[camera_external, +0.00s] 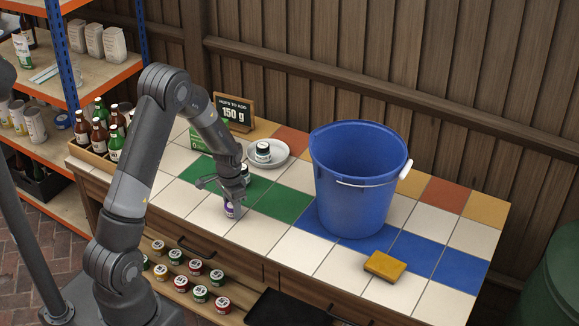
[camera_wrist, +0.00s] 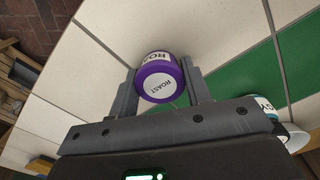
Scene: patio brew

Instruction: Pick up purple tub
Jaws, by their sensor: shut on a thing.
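The purple tub (camera_wrist: 155,68) has a white round label reading "ROAST" and a white band on its side. In the wrist view it sits between the two fingers of my gripper (camera_wrist: 163,88), which are shut on it. In the external view the purple tub (camera_external: 229,210) shows below my gripper (camera_external: 235,197), partly hidden by it, at or just above the white tiles left of the green tiles. I cannot tell whether it touches the tiles.
A tub with a green band (camera_wrist: 268,108) stands close to the right of my gripper. A blue bucket (camera_external: 355,205) and a yellow sponge (camera_external: 385,266) are on the right. A plate (camera_external: 283,156) with a tub, a sign (camera_external: 233,111) and a bottle crate (camera_external: 93,160) are farther back.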

